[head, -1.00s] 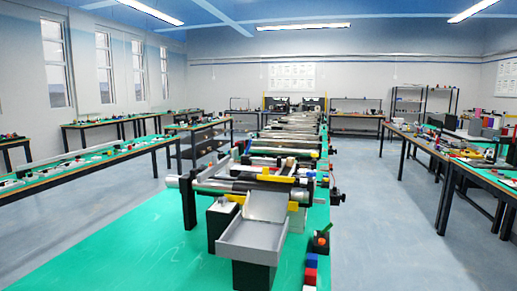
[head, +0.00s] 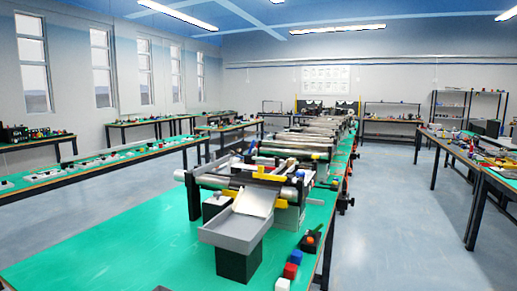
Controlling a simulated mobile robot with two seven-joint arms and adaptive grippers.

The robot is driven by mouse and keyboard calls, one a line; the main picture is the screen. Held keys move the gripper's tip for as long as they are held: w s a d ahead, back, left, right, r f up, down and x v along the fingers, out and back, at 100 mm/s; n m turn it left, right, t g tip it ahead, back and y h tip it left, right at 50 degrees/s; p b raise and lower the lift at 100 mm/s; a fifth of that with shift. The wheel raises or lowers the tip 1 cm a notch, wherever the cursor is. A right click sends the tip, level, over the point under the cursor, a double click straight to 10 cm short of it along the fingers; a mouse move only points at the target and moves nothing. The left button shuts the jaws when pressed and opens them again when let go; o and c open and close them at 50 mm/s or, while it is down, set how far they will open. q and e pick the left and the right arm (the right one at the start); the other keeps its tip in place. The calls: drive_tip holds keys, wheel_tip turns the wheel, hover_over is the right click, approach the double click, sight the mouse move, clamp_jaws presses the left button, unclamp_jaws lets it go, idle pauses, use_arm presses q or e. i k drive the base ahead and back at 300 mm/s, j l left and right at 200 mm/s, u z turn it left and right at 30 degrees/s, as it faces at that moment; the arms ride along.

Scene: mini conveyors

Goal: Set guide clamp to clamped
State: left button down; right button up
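The nearest mini conveyor (head: 228,183) stands on a green-topped table (head: 110,235), a little right of the picture's middle line at its far end. Yellow parts show on it: a bar (head: 268,177) across the top and a small piece (head: 230,193) at the near side. I cannot tell which part is the guide clamp, or whether it is clamped. A grey sloping chute leads into a grey tray (head: 228,234) on a black block (head: 238,262). Neither of my grippers is in view.
More conveyors (head: 300,143) line up behind. Side tables stand left (head: 110,165) and right (head: 490,180). Blue-grey floor is open on both sides.

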sight(253, 143)
drive_tip(key=l+u, duration=0.25)
drive_tip(key=l, duration=0.75)
drive_tip(key=i+l+u, duration=0.15)
drive_tip(key=l, duration=0.35)
drive_tip(key=l+u, duration=0.15)
drive_tip(key=l, duration=0.3)
drive_tip(key=i+l+u, duration=0.1)
drive_tip(key=l, duration=0.2)
drive_tip(key=i+l+u, duration=0.1)
drive_tip(key=l, duration=0.25)
drive_tip(key=i+l+u, duration=0.1)
drive_tip(key=l, duration=0.2)
drive_tip(key=i+l+u, duration=0.1)
drive_tip(key=l, duration=0.35)
drive_tip(key=i+l, duration=0.2)
drive_tip(key=l, duration=0.25)
drive_tip(key=i+l+u, duration=0.15)
drive_tip(key=l, duration=0.75)
drive_tip(key=i+u, duration=0.05)
